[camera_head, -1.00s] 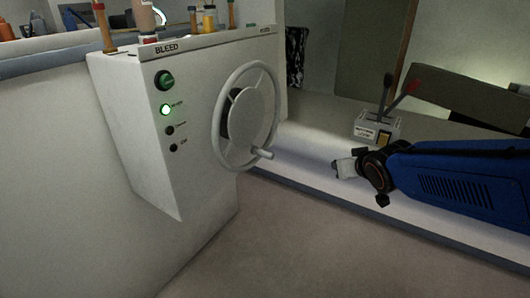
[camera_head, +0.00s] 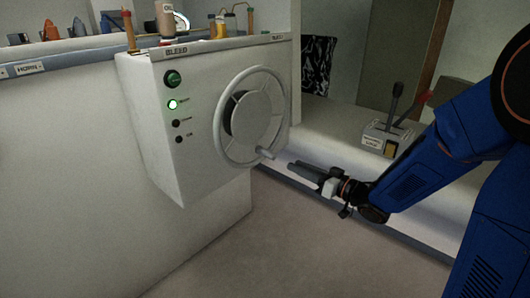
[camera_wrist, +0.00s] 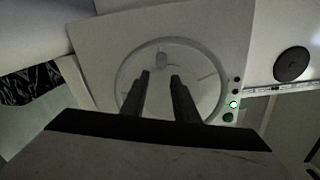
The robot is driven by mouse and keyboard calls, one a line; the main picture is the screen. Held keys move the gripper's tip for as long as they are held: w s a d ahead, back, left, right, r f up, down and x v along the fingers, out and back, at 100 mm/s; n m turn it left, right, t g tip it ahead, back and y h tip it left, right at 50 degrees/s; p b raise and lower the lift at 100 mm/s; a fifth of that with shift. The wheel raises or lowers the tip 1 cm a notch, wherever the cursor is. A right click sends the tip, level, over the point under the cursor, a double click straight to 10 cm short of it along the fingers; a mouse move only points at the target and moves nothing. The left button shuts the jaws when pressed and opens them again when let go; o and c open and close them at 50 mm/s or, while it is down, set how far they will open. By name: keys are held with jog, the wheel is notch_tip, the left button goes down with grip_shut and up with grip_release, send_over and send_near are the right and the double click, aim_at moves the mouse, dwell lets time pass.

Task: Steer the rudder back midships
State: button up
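A pale grey handwheel (camera_head: 231,150) is mounted on the front of a white box marked BLEED (camera_head: 158,150). Its crank knob (camera_head: 265,153) sticks out at the lower right of the rim. My gripper (camera_head: 293,168) is just right of and below the knob, its fingers pointing at it, with a small gap seeming to remain. In the wrist view the wheel (camera_wrist: 120,82) lies beyond the two dark fingers (camera_wrist: 160,75). They are apart with nothing between them, and the knob (camera_wrist: 162,56) shows ahead of the gap. No rudder is recognisable.
The box has a green button (camera_head: 173,78), a lit green lamp (camera_head: 173,104) and dark lamps below. Bottles (camera_head: 166,20) and a partly hidden round dial (camera_head: 181,22) are above it. A lever unit (camera_head: 388,137) stands on the bench at right. The floor (camera_head: 250,255) is clear.

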aim_at(262, 151)
jog(key=x, duration=1.7)
jog(key=shift+w+a, duration=0.1)
jog(key=shift+a, duration=0.1)
grip_shut()
